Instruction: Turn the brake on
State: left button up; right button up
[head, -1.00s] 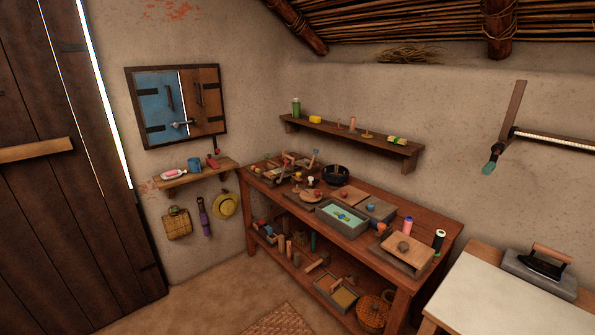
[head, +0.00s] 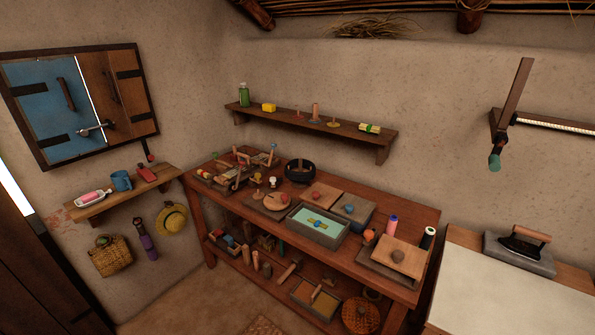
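No part is plainly recognisable as the brake. A dark wooden lever-like bar (head: 515,90) stands nearly upright, tilted, on the right wall in the head view. A teal-tipped piece (head: 494,162) hangs at its lower end, and a pale rod on a dark rail (head: 560,127) runs right from it. On the left wall, a shuttered window (head: 80,100) has a metal latch or handle (head: 97,129) near its middle. Neither of my grippers is in view, and nothing visible is being touched.
A wooden workbench (head: 345,265) with trays, lidded boxes and small tools stands in the corner. A wall shelf (head: 310,132) is above it. A small left shelf (head: 120,195) has hanging items below. A white-topped table (head: 500,285) with an iron (head: 523,242) stands right.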

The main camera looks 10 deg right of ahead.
aim_at(273, 180)
jog(key=i+j+z, duration=0.65)
jog(key=z, duration=0.2)
jog(key=i+j+z, duration=0.15)
jog(key=j, duration=0.2)
jog(key=i+j+z, duration=0.1)
jog(key=j, duration=0.3)
